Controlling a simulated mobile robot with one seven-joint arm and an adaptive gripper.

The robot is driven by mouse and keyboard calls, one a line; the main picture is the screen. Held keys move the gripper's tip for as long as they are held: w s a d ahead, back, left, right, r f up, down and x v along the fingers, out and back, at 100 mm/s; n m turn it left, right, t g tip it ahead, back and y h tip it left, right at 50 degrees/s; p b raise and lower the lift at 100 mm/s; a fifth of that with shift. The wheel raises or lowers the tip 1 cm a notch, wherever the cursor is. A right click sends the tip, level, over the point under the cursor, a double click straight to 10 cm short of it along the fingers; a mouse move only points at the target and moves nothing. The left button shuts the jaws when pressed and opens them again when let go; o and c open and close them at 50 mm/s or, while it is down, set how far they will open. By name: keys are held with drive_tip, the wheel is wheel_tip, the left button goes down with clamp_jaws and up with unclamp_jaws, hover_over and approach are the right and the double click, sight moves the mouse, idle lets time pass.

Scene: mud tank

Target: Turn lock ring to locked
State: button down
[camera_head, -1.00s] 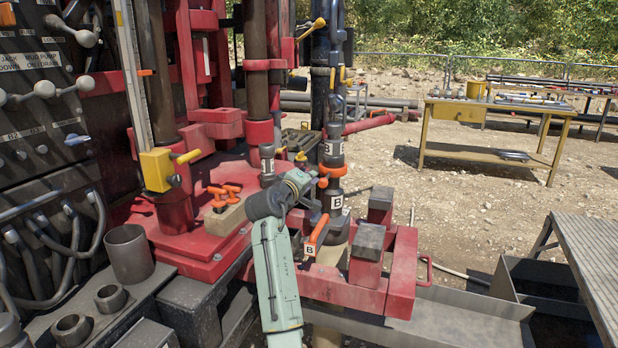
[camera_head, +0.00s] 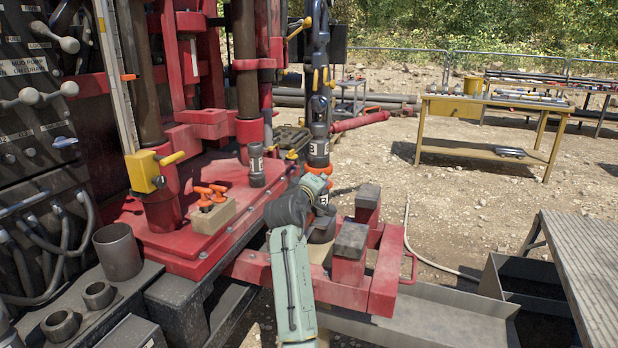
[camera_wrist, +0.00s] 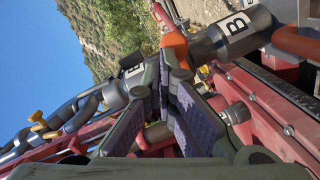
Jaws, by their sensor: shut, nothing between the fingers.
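The lock ring appears as an orange band (camera_head: 319,170) around the dark upright pipe in the head view. It also shows as an orange ring (camera_wrist: 173,47) in the wrist view, where the pipe runs across the picture. White plates marked B sit on the pipe sections above and below it. My gripper (camera_head: 316,184) is in front of the pipe, just below the upper orange band, and covers part of the joint. In the wrist view my gripper (camera_wrist: 172,78) has its fingertips together close to the ring. Whether they touch it is unclear. The fingers hold nothing.
A red frame (camera_head: 383,270) with grey-topped posts stands right of the pipe. A wooden block (camera_head: 212,214) with orange handles sits on the red deck to the left. An orange handle (camera_wrist: 296,43) is near the pipe in the wrist view. A yellow table (camera_head: 490,120) stands behind.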

drive_tip(key=w+d+p, duration=0.1)
drive_tip(key=d, duration=0.6)
drive_tip(key=shift+w, duration=0.3)
idle(0.9)
drive_tip(key=s+a+r+b, duration=0.1)
drive_tip(key=s+r, duration=0.2)
drive_tip(key=s, duration=0.8)
drive_tip(key=shift+s+a, duration=0.15)
